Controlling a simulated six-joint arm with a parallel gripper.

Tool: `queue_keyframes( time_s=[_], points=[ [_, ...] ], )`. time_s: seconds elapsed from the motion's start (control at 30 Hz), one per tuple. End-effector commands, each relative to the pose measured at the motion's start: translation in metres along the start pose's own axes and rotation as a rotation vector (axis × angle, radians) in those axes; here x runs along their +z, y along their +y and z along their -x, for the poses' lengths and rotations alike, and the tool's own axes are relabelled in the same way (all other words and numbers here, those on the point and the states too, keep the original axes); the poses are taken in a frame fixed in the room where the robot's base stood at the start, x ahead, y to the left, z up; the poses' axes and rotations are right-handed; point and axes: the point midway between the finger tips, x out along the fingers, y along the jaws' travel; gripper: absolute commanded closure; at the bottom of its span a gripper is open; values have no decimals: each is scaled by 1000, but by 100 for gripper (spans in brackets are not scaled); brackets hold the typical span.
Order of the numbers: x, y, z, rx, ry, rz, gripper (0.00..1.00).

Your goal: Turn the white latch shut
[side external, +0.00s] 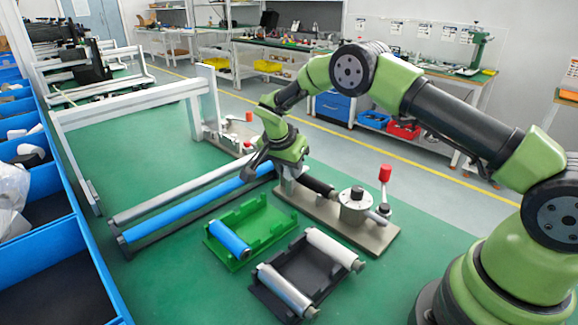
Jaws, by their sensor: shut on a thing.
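My gripper (275,165) is low over the left end of the near metal fixture (335,213), at the right end of the long blue roller (190,202). It is shut on a small part there, which seems to be the white latch; my fingers hide most of it, and its angle cannot be told. A pale upright piece (286,184) shows just below my gripper. The fixture carries a dark shaft, a round metal hub (355,205) and a lever with a red knob (385,173) standing up at its right.
A green tray (268,232) with a short blue roller and a black tray (302,262) with white rollers lie in front. A grey frame (125,108) stands behind left. A second fixture with a red knob (249,117) is behind my gripper. Blue bins (100,255) line the left.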

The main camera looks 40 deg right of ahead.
Motion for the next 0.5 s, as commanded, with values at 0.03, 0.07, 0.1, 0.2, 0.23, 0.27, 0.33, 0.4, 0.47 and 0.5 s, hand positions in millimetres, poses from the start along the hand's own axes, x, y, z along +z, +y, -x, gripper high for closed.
queue_keyframes(
  time_s=[0.03, 0.07, 0.1, 0.2, 0.23, 0.27, 0.33, 0.4, 0.47, 0.5],
  points=[
    [0, 0, 0, -1, -2, -3, 67],
    [0, 0, 0, -1, -2, -3, 60],
    [0, 0, 0, -1, -2, -3, 50],
    [0, 0, 0, -1, -1, -2, 46],
    [0, 0, 0, -1, -1, -1, 46],
    [0, 0, 0, -1, -1, -1, 46],
    [0, 0, 0, -1, -1, -1, 46],
    [0, 0, 1, -1, -1, 0, 46],
    [0, 0, 4, -1, 0, 0, 46],
    [0, 0, 8, -2, 0, 0, 46]
  ],
)
